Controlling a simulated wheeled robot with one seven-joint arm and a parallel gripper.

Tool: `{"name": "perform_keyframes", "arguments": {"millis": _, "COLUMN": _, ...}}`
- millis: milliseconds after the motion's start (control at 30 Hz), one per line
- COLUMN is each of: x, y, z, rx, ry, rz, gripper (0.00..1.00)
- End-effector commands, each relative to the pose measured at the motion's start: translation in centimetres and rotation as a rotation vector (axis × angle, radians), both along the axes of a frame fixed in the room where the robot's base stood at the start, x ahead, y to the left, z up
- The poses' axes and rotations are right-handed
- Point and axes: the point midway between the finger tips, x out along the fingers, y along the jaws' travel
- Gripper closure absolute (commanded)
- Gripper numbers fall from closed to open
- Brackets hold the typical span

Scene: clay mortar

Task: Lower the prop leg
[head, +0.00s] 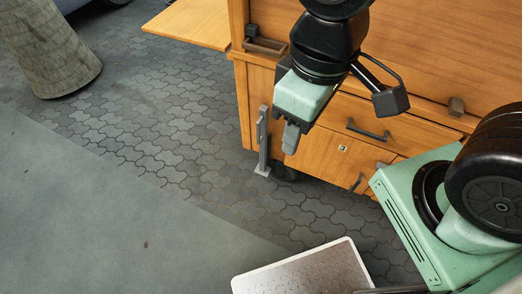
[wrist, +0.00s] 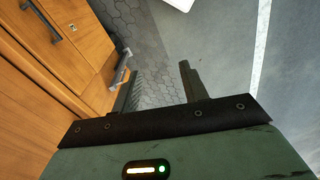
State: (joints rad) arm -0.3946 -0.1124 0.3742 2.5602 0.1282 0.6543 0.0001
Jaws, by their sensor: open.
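The prop leg (head: 263,145) is a grey metal bar with a small flat foot, upright at the near corner of a wooden cart (head: 335,152). Its foot is at or just above the paving; I cannot tell which. In the wrist view the prop leg (wrist: 121,68) shows left of my fingers, partly hidden behind the left one. My gripper (head: 291,138) points down just right of the leg in the head view. In the wrist view my gripper (wrist: 160,88) is open, with nothing between its fingers. It is beside the leg, not around it.
The cart has drawers with dark handles (head: 367,131), a wheel (head: 287,173) underneath and a fold-out wooden shelf (head: 195,23) at the back. A tree trunk (head: 50,50) stands far left. A pale metal panel (head: 305,274) is in front. The paving (head: 150,125) left of the cart is clear.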

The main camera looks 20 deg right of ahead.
Motion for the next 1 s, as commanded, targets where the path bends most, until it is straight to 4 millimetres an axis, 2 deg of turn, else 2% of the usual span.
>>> {"name": "perform_keyframes", "arguments": {"millis": 300, "x": 0.0, "y": 0.0, "z": 0.0, "rx": 0.0, "ry": 0.0, "rz": 0.0, "gripper": 0.56}}
{"name": "perform_keyframes", "arguments": {"millis": 367, "x": 0.0, "y": 0.0, "z": 0.0, "rx": -0.001, "ry": 0.001, "rz": 0.001, "gripper": 0.65}}
{"name": "perform_keyframes", "arguments": {"millis": 500, "x": 0.5, "y": 0.3, "z": -1.8, "rx": -0.024, "ry": 0.026, "rz": 0.042, "gripper": 0.65}}
{"name": "perform_keyframes", "arguments": {"millis": 567, "x": 1.0, "y": 0.6, "z": -3.4, "rx": -0.051, "ry": 0.048, "rz": 0.086, "gripper": 0.65}}
{"name": "perform_keyframes", "arguments": {"millis": 667, "x": 2.4, "y": 1.0, "z": -7.4, "rx": -0.126, "ry": 0.095, "rz": 0.188, "gripper": 0.65}}
{"name": "perform_keyframes", "arguments": {"millis": 1000, "x": 8.8, "y": 1.0, "z": -23.4, "rx": -0.53, "ry": 0.205, "rz": 0.591, "gripper": 0.65}}
